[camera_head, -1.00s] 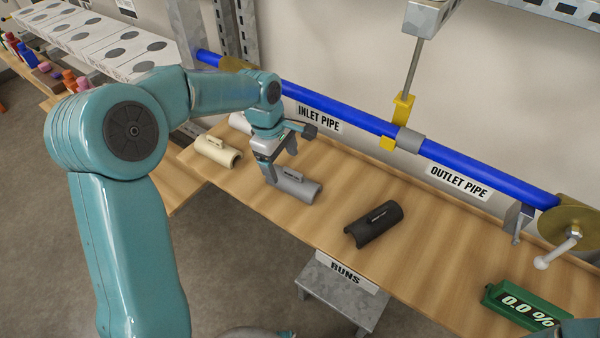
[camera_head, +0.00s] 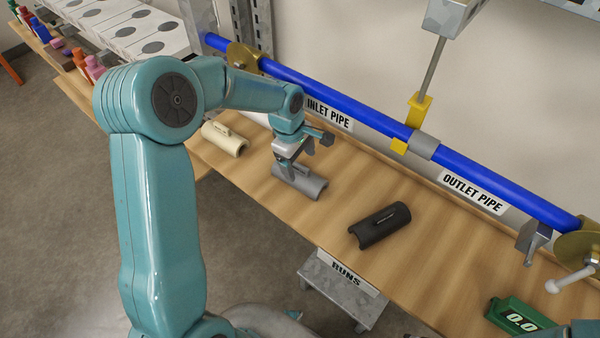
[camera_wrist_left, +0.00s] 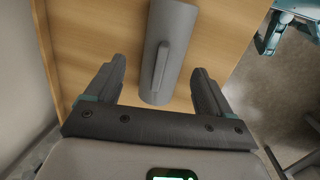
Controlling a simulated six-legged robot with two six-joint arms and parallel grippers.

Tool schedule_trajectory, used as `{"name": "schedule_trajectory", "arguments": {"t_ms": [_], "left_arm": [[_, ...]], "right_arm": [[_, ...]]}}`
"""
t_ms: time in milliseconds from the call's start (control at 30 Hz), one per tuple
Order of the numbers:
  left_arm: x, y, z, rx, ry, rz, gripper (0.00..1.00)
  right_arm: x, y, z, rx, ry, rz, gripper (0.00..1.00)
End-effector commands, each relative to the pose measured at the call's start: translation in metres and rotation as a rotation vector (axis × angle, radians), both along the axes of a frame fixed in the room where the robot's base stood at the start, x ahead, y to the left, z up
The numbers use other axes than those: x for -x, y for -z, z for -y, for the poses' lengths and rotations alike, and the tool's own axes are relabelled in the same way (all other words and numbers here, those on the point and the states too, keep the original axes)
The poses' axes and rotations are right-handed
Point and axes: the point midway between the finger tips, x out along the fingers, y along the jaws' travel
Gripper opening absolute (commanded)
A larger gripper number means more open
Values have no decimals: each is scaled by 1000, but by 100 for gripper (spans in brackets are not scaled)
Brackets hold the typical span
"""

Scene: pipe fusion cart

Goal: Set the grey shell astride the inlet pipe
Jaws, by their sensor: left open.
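The grey shell (camera_head: 312,187) lies on the wooden bench, a half-pipe with a raised grip along its top. My left gripper (camera_head: 293,172) is open and pointing down over the shell's left part. In the left wrist view the shell (camera_wrist_left: 171,40) extends between and beyond the two spread fingers (camera_wrist_left: 156,78); its grip lies roughly midway between them. I cannot tell whether a finger touches it. The blue inlet pipe (camera_head: 284,75) runs along the wall behind the gripper, above the "INLET PIPE" label. My right gripper does not show.
A cream shell (camera_head: 224,140) lies to the left and a black shell (camera_head: 380,228) to the right. A white piece behind my gripper is partly hidden. A yellow clamp (camera_head: 416,115) and grey collar (camera_head: 424,146) sit on the pipe line. A green readout box (camera_head: 515,315) is at front right.

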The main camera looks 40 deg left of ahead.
Motion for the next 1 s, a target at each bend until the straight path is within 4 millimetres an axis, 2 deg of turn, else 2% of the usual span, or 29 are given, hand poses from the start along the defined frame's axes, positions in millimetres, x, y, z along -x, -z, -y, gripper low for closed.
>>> {"name": "schedule_trajectory", "arguments": {"t_ms": [300,600,733,767,1000], "left_arm": [[-5,46,0,1,1,-2,82],[-8,52,0,0,0,0,82],[-7,52,0,0,0,0,40],[-7,52,0,0,0,0,34],[-7,51,0,0,0,0,34]], "right_arm": [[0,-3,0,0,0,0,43],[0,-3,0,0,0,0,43],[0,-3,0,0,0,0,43],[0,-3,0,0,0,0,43],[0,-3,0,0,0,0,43]]}}
